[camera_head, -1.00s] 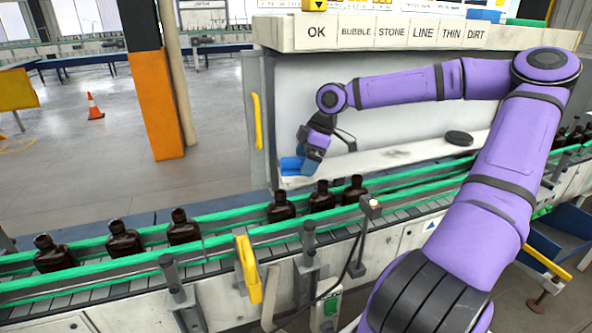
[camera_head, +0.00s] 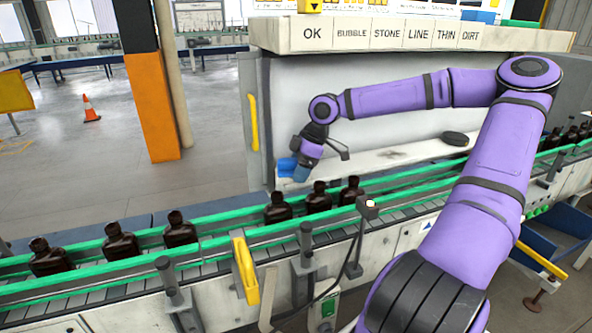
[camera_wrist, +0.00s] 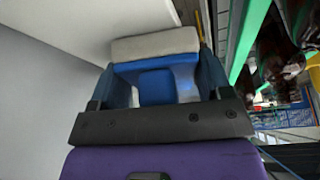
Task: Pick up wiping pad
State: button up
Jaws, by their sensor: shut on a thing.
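My gripper (camera_head: 297,171) is at the left end of the white shelf, in front of the pale back panel. It is shut on the wiping pad (camera_head: 286,167), a blue block that shows at the fingers' left side. In the wrist view my gripper (camera_wrist: 160,85) has a finger on each side of the pad, which shows a blue body and a pale beige face (camera_wrist: 155,43) at its far end. Whether the pad touches the shelf, I cannot tell.
A dark oval object (camera_head: 455,138) lies on the shelf (camera_head: 390,155) to the right. Below runs a conveyor with green rails (camera_head: 235,216) and several dark amber bottles (camera_head: 319,197). A labelled ledge (camera_head: 400,36) is above. A yellow handle (camera_head: 253,122) is at left.

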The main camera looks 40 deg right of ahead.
jog(key=shift+r, duration=0.15)
jog(key=shift+r, duration=0.55)
notch_tip(320, 180, up, 2)
jog(key=shift+r, duration=0.1)
jog(key=s+d, duration=0.4)
jog(key=d, duration=0.3)
jog(key=s+d, duration=0.5)
jog(key=d, duration=0.3)
jog(key=shift+d, duration=0.3)
jog(key=shift+o, duration=1.2)
jog(key=shift+c, duration=0.3)
